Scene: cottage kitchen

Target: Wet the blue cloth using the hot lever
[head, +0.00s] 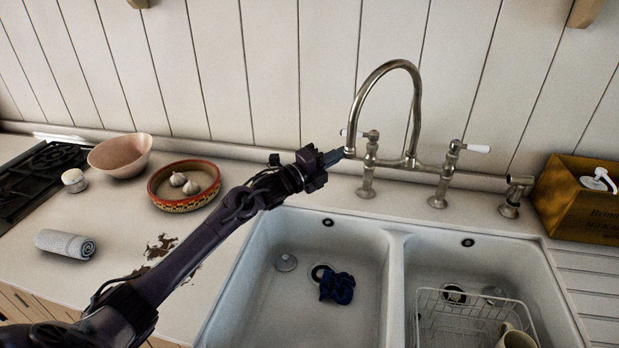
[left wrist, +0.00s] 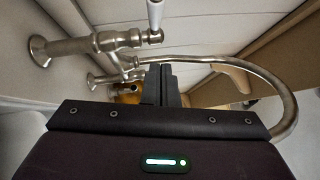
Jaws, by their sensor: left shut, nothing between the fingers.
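The dark blue cloth (head: 337,287) lies crumpled in the left sink basin (head: 262,300), beside its drain. The arched metal tap (head: 415,85) stands behind the sink, and no water shows from its spout. It has a left lever (head: 347,133) and a right lever (head: 478,148), both with white handles; I cannot read any hot marking. In the left wrist view the shut fingers (left wrist: 160,84) are below a white lever handle (left wrist: 155,14); contact is unclear.
The right basin (head: 420,255) holds a white wire rack (head: 470,315) with a mug (head: 515,338). On the left counter are a garlic bowl (head: 165,200), a pink bowl (head: 120,155) and a rolled grey towel (head: 65,243). A wooden crate (head: 565,205) stands at right.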

